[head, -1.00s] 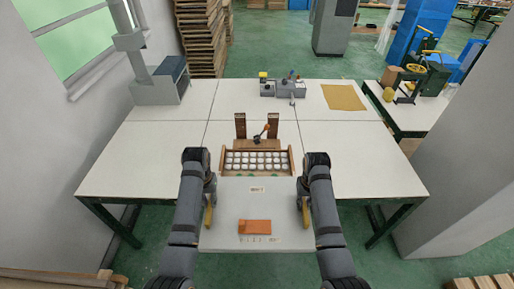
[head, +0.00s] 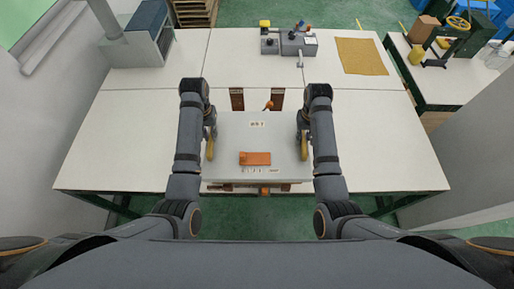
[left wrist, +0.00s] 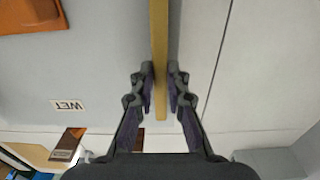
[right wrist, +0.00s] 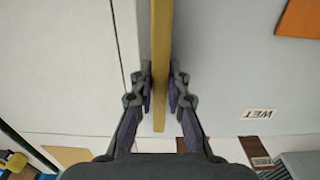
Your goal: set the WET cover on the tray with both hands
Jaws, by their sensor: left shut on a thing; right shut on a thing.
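The WET cover (head: 230,135) is a flat pale grey board with an orange block and small labels on top. It lies over the place of the tray and hides the tray's contents. A thin brown strip, likely the tray's front, shows below its near edge. I cannot tell whether the cover touches the tray. My left gripper (head: 212,142) is shut on the yellow bar at the cover's left side; the bar also shows in the left wrist view (left wrist: 160,50). My right gripper (head: 302,142) is shut on the matching bar at the right (right wrist: 160,50).
Grey devices (head: 296,44) and a tan sheet (head: 361,57) lie at the back of the white table (head: 120,140). The table is clear on both sides.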

